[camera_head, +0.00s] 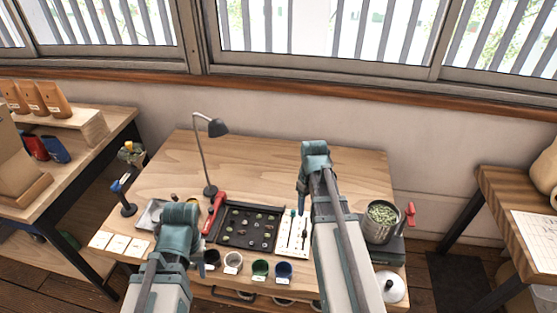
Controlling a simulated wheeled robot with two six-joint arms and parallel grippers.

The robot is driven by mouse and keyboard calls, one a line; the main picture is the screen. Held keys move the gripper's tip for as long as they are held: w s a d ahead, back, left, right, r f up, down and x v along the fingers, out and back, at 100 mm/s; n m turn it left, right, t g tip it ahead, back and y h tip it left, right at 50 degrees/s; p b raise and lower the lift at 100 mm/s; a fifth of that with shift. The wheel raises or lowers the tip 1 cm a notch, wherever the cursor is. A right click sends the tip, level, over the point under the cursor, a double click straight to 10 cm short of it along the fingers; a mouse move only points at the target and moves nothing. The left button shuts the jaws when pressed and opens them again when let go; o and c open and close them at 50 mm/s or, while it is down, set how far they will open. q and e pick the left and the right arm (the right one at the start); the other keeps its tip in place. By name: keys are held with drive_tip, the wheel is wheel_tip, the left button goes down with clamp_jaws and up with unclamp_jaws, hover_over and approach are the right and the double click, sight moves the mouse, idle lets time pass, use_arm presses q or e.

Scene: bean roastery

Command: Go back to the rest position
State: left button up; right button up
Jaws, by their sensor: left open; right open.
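My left arm reaches up from the bottom edge. My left gripper (186,240) is over the front left part of the wooden table (265,155); its fingers are mostly hidden by its own teal wrist, and I see nothing held. My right arm reaches further over the table, right of the middle. My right gripper (302,200) points down beside the white tool tray (290,235); its jaws are open and appear empty. Whether its tips touch anything is too small to tell.
A black tray (245,230) with small dark pieces lies mid-table, beside a red-handled tool (214,212) and a desk lamp (217,128). Several cups, including a green one (260,269), line the front edge. A pot of green beans (381,218) stands right. The back of the table is clear.

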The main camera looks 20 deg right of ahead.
drive_tip(key=s+a, duration=0.4)
drive_tip(key=a, duration=0.9)
drive_tip(key=s+a+n+h, duration=0.1)
drive_tip(key=s+a, duration=0.4)
drive_tip(key=a, duration=0.8)
drive_tip(key=shift+s, duration=0.2)
drive_tip(key=shift+r, duration=0.1)
